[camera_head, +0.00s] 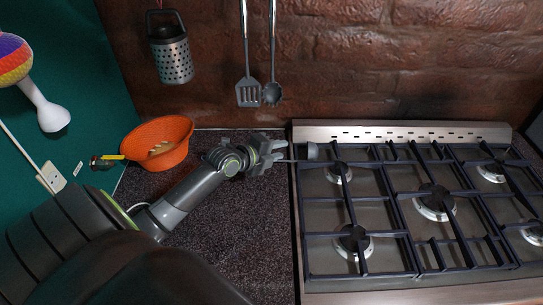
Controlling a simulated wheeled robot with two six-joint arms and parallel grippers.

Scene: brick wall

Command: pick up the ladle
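A small grey ladle-like bowl (312,151) shows at the left back corner of the stove, with a thin handle running left toward my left gripper (277,152). The gripper is over the counter just left of the stove, at the handle's near end. Its fingers overlap the handle, and I cannot tell whether they are closed on it. A slotted turner (248,92) and a dark round-headed utensil (271,94) hang side by side on the brick wall above. My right gripper is not in view.
The gas stove (420,285) with black grates fills the right side. An orange bowl (158,131) stands on the counter left of my gripper. A metal grater (173,60) hangs on the wall. Speckled counter (250,225) lies clear in front of my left arm.

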